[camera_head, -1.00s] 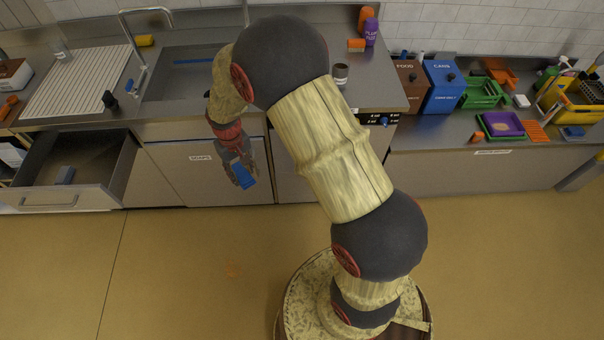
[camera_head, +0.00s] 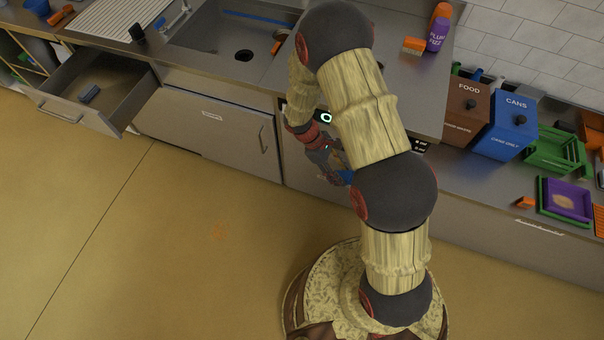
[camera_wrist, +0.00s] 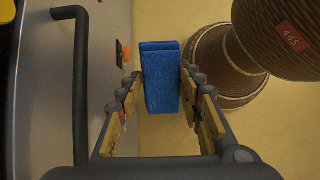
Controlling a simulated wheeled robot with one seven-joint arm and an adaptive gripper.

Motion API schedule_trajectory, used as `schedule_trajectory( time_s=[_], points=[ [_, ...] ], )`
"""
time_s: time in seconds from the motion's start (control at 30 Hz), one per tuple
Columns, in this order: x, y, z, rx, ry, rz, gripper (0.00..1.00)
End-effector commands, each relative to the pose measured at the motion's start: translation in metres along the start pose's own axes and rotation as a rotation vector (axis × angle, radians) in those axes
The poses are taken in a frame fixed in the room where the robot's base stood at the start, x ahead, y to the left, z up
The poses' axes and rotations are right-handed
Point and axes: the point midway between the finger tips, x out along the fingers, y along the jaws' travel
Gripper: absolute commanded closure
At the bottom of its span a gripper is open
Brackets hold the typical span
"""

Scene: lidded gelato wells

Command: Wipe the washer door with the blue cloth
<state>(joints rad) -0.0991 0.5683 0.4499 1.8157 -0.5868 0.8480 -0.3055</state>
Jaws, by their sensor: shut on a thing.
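My gripper (camera_head: 335,160) is shut on a blue cloth (camera_wrist: 162,78), a thick folded block between the fingers in the wrist view. The cloth also shows partly in the head view (camera_head: 346,176), beside my arm. The gripper is low, in front of the counter fronts. The grey front that looks like the washer door (camera_head: 297,170) is right behind it, largely hidden by my arm. In the wrist view a flat grey front (camera_wrist: 48,120) with a dark bar handle (camera_wrist: 80,85) is at left, and a gap shows between cloth and front.
An open drawer (camera_head: 78,121) holding a small grey-blue block juts out at left. A closed cabinet door (camera_head: 215,125) lies between it and my arm. Brown food bin (camera_head: 467,108) and blue cans bin (camera_head: 506,130) stand at right. The floor in front is clear.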

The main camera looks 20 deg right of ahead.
Motion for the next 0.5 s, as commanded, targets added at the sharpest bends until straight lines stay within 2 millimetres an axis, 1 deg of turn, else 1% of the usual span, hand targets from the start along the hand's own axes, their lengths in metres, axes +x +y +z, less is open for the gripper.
schedule_trajectory(
  time_s=[0.03,0.13,0.2,0.27,0.37,0.47,0.5],
  points=[
    [0.014,0.002,-0.007,-0.085,-0.074,0.056,1.00],
    [0.026,0.015,-0.013,-0.230,-0.218,0.193,1.00],
    [0.033,0.023,-0.021,-0.320,-0.312,0.296,1.00],
    [0.036,0.030,-0.030,-0.383,-0.383,0.386,1.00],
    [0.041,0.039,-0.048,-0.476,-0.488,0.541,1.00],
    [0.043,0.046,-0.072,-0.551,-0.573,0.700,1.00],
    [0.043,0.048,-0.083,-0.578,-0.605,0.768,1.00]
  ],
)
